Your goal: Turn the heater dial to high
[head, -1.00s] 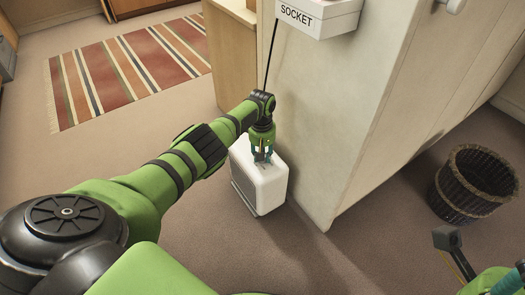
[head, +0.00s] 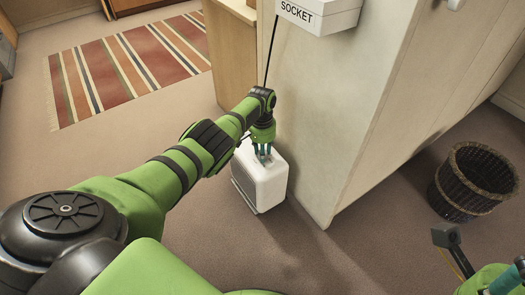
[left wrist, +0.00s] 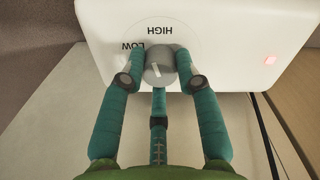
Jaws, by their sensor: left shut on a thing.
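The white heater (head: 264,185) stands on the carpet beside the pale wall panel. In the left wrist view its top face (left wrist: 225,30) carries a grey round dial (left wrist: 161,66) with a short white mark. The printed words HIGH (left wrist: 158,30) and LOW (left wrist: 133,46) appear upside down beyond the dial. Which word the mark points at I cannot tell. My left gripper (head: 262,152) reaches down onto the heater. Its teal fingers are shut on the dial, one at each side and one at the near side. My right gripper (head: 507,279) shows only partly at the lower right corner; its fingers are unclear.
A small red light (left wrist: 270,59) glows on the heater. A box labelled SOCKET (head: 318,14) is on the panel above. A wicker basket (head: 472,185) stands at right. A striped rug (head: 130,65) lies at back left. Carpet in front of the heater is clear.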

